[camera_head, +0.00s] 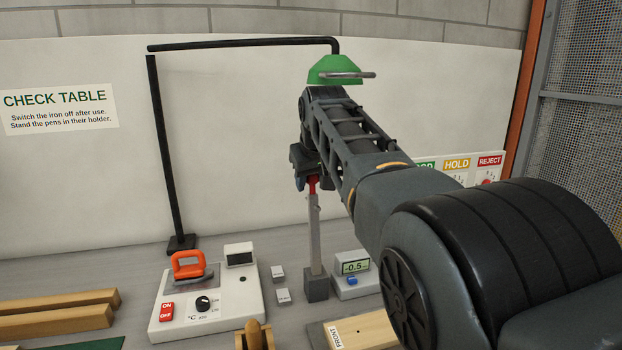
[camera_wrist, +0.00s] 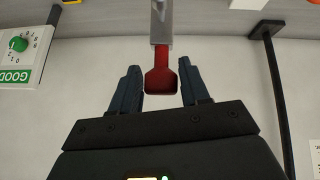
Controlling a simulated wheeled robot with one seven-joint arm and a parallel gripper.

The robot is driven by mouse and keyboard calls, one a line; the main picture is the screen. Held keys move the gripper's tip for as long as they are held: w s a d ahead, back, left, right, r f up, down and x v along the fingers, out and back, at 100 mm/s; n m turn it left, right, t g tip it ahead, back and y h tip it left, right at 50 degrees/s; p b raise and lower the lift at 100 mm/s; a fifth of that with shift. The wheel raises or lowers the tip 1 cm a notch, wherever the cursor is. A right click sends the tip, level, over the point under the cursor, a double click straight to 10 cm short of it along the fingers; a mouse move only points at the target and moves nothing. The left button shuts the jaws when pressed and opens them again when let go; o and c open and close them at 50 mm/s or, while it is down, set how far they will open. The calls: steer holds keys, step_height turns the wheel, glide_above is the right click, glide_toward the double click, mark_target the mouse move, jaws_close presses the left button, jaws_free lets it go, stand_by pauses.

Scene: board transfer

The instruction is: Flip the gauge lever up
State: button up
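The gauge lever (camera_head: 313,184) is a red piece at the top of a grey upright gauge post (camera_head: 314,235). In the wrist view the red lever (camera_wrist: 160,82) has a broad end, lying between my gripper's two blue fingers (camera_wrist: 159,70). The fingers are apart, with a visible gap on each side of the lever. In the head view my gripper (camera_head: 302,181) is at the lever's height and partly hidden by my arm. A small gauge readout (camera_head: 355,267) at the post's foot shows -0.5.
A green lamp (camera_head: 334,69) hangs above my arm from a black frame. Sorting counters (camera_head: 457,168) stand behind, at the right.

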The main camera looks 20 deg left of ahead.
steer(key=shift+o, duration=1)
steer(key=shift+s, duration=0.1)
steer(key=b+v, duration=0.1)
steer(key=v, duration=0.7)
steer(key=shift+b, duration=0.4)
steer(key=shift+f, duration=0.1)
